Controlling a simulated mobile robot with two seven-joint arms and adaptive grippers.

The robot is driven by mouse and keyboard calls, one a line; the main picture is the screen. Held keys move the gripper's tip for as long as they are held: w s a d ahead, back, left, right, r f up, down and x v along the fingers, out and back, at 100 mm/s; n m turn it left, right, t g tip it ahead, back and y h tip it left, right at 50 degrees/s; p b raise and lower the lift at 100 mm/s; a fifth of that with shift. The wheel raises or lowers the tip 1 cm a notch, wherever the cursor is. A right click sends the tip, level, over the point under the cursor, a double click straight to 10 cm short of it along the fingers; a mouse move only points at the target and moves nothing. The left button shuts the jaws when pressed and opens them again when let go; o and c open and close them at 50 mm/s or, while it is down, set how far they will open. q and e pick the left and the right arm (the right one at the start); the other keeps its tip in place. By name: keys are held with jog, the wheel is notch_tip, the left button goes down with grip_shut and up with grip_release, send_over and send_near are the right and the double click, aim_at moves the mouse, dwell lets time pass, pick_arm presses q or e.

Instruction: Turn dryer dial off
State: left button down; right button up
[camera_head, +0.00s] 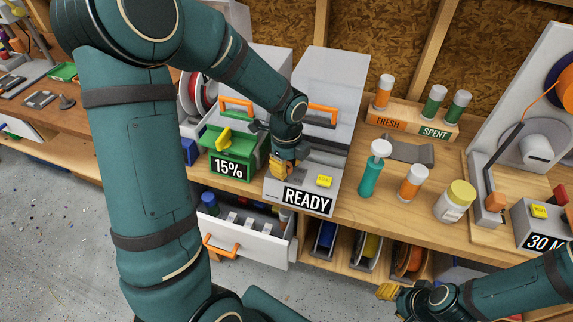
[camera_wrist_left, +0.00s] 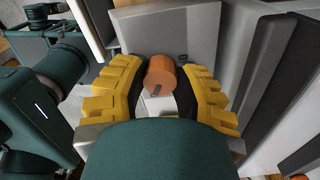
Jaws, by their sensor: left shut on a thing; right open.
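The grey dryer (camera_head: 331,85) stands on the bench with a "READY" display (camera_head: 307,199) and a yellow button (camera_head: 324,181) on its front. My left gripper (camera_head: 282,170) is at the left part of the dryer's front panel. In the left wrist view its yellow fingers (camera_wrist_left: 160,90) are on both sides of the orange dial (camera_wrist_left: 161,75), which has a dark pointer mark. The gripper is shut on the dial. In the head view the gripper mostly hides the dial. My right gripper (camera_head: 388,292) is open and empty at the lower right, before the bench.
A green "15%" unit (camera_head: 231,168) stands close left of the dryer. A teal bottle (camera_head: 370,176), an orange-banded bottle (camera_head: 412,183) and a yellow-lidded jar (camera_head: 455,201) stand to the right. An open drawer (camera_head: 242,240) juts out below.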

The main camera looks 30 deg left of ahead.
pick_arm(q)
jog(key=shift+n, duration=0.3)
jog(key=n, duration=0.5)
jog(key=shift+n, duration=0.3)
jog(key=n+b, duration=0.1)
jog(key=n, duration=1)
jog(key=shift+n, duration=0.4)
jog(key=n, duration=0.5)
jog(key=shift+n, duration=0.4)
jog(key=c, duration=0.6)
grip_release()
